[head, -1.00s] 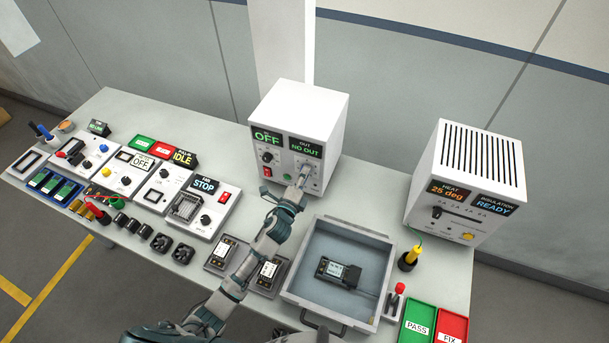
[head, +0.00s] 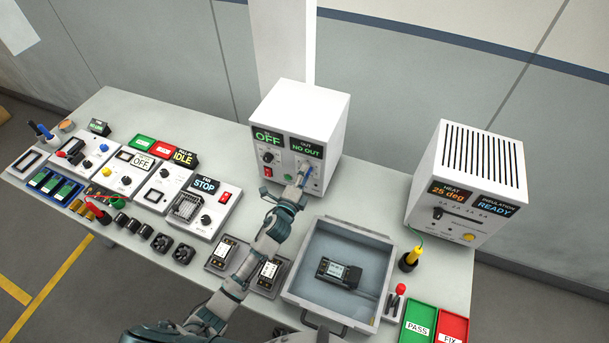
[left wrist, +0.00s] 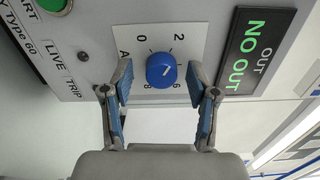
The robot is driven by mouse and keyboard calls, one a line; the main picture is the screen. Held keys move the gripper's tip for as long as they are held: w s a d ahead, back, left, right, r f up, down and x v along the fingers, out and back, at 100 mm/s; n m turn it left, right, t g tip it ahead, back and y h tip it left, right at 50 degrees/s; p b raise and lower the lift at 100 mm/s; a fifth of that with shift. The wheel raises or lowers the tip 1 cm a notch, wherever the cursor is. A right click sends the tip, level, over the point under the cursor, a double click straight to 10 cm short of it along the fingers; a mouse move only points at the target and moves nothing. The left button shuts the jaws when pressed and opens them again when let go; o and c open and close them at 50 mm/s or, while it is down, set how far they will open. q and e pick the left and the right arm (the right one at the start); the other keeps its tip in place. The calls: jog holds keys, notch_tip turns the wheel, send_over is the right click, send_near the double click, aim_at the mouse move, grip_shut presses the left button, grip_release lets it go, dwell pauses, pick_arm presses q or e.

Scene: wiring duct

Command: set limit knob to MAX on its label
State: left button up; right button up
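A round blue knob (left wrist: 161,70) sits on a white label plate (left wrist: 184,36) with the figures 0, 2, 6 and 8 in the left wrist view. A pale mark shows on its face; its exact direction is hard to read. No MAX word is legible. The knob is on the front of the white box (head: 300,112), below the NO OUT display (head: 306,149). My left gripper (left wrist: 160,88) is open, its blue-padded fingers on either side of the knob with gaps visible. In the head view the left gripper (head: 302,178) covers much of the dial. My right gripper is not in view.
The OFF display (head: 267,138) and a red switch (head: 267,171) are left of the gripper on the box. A grey tray (head: 376,240) holding a dark device (head: 339,272) stands in front. A heater box (head: 478,160) stands right. Several modules fill the table's left.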

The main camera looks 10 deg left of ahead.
pick_arm(q)
jog(key=shift+s, duration=0.1)
jog(key=s+a, duration=0.2)
jog(key=s, duration=0.9)
jog(key=shift+s+a, duration=0.15)
jog(key=shift+s, duration=0.15)
jog(key=shift+f, duration=0.15)
